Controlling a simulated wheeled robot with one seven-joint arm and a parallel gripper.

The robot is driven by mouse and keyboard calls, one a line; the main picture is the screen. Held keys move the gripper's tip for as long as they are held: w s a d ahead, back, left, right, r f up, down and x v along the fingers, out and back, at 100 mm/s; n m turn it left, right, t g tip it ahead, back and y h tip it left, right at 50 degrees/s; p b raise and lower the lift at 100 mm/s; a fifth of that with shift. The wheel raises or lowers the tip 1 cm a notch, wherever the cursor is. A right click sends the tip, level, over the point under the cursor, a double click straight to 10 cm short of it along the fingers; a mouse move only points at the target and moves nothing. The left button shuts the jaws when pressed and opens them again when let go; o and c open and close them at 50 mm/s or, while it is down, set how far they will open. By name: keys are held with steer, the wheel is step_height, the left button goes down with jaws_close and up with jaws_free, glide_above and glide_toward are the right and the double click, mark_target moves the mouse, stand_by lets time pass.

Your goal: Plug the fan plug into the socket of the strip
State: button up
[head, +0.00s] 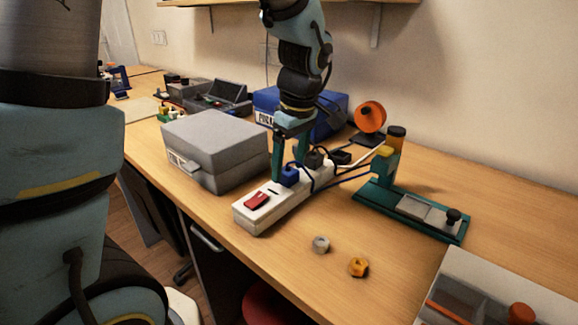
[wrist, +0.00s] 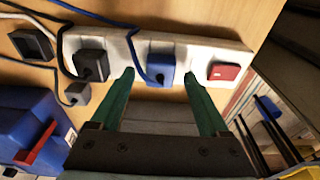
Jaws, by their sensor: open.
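The white power strip (head: 262,208) lies along the desk with a red switch (head: 257,200) at its near end. A blue plug (head: 290,175) with a blue cord is at the strip beside the switch; in the wrist view it (wrist: 160,68) appears seated. A black plug (wrist: 90,65) sits farther along the strip. A small dark plug (wrist: 77,94) on a cord is beside the strip. I cannot tell which plug is the fan's. My gripper (head: 289,168) is open and points down, its fingers (wrist: 160,76) on either side of the blue plug, with no clear contact.
A grey case (head: 215,145) stands left of the strip and a blue box (head: 335,118) behind it. A green stand (head: 410,213) and an orange disc (head: 369,115) are to the right.

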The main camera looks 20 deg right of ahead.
mark_target(295, 173)
step_height(295, 173, up, 10)
steer(key=s+b, duration=0.1)
steer(key=shift+s+d, duration=0.15)
steer(key=shift+d, duration=0.2)
steer(key=shift+s+f, duration=0.1)
steer(key=shift+s, duration=0.05)
